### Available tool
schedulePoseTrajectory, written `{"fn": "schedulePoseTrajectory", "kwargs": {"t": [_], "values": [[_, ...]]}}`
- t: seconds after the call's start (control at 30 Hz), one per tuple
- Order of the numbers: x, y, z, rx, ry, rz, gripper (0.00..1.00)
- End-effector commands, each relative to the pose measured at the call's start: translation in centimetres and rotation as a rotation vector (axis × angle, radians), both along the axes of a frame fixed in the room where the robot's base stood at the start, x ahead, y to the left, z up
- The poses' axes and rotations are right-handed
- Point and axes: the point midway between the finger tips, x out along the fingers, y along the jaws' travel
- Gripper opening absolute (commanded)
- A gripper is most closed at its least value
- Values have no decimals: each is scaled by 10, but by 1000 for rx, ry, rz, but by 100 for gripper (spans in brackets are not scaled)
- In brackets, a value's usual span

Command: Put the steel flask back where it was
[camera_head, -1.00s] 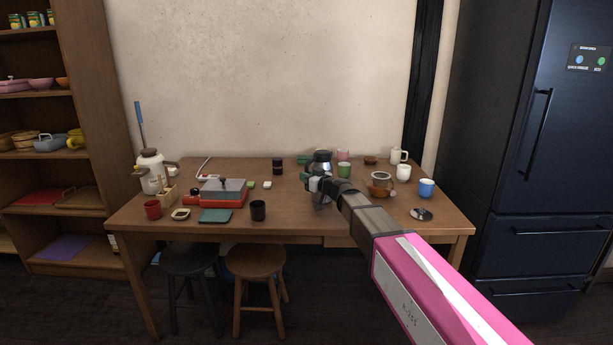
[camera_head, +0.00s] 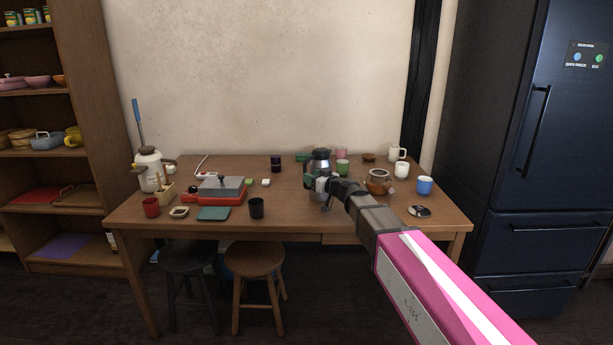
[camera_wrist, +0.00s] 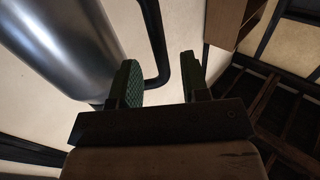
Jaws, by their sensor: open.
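The steel flask (camera_head: 319,157) stands upright on the wooden table, right of the middle, with a dark top. My gripper (camera_head: 324,187) is open at its front right side and hides part of its lower body. In the wrist view, the flask's shiny body (camera_wrist: 65,40) fills the upper left. Its black handle (camera_wrist: 155,40) curves down and shows between the two parted fingers of my gripper (camera_wrist: 160,70). The fingers are not closed on it. I cannot tell if either finger touches the flask.
A green cup (camera_head: 342,167) and a pink cup (camera_head: 341,152) stand close right of the flask. A brown-and-glass pot (camera_head: 378,184), a white mug (camera_head: 401,170) and a blue cup (camera_head: 425,186) are further right. A dark cup (camera_head: 276,163) stands left. The table (camera_head: 290,205) is clear front left of the gripper.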

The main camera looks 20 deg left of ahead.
Motion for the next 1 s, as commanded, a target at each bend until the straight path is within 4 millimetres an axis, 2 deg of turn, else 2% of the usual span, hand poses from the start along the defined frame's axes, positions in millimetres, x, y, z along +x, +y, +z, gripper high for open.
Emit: {"fn": "schedulePoseTrajectory", "kwargs": {"t": [0.03,0.2,0.4,1.0], "values": [[-9,-12,0,0,0,-2,42],[-26,-42,0,0,0,-2,42],[-38,-65,0,0,0,-1,42],[-38,-69,0,0,0,0,42]]}}
